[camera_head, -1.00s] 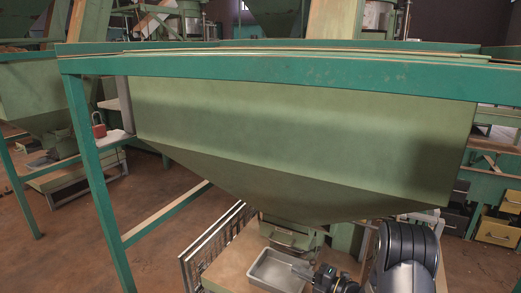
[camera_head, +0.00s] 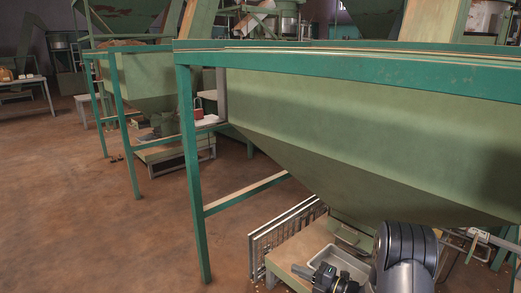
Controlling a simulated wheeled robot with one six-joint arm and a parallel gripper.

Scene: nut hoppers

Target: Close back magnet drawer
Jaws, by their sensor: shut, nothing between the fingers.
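The large green hopper (camera_head: 370,130) fills the right half of the view. Below its funnel is a green drawer-like front (camera_head: 350,236) with a handle, partly cut off by the hopper's slope. I cannot tell whether this is the back magnet drawer, or how far out it stands. My gripper (camera_head: 303,271) is low in the picture, shut and empty. It overlaps a grey metal tray (camera_head: 352,262) in the picture; I cannot tell if they touch.
The tray is on a wooden-topped stand (camera_head: 292,252) beside a metal grating (camera_head: 283,229). A green frame leg (camera_head: 192,170) stands left of the hopper. A red padlock-like item (camera_head: 197,108) sits behind it. The brown floor (camera_head: 90,220) at left is open.

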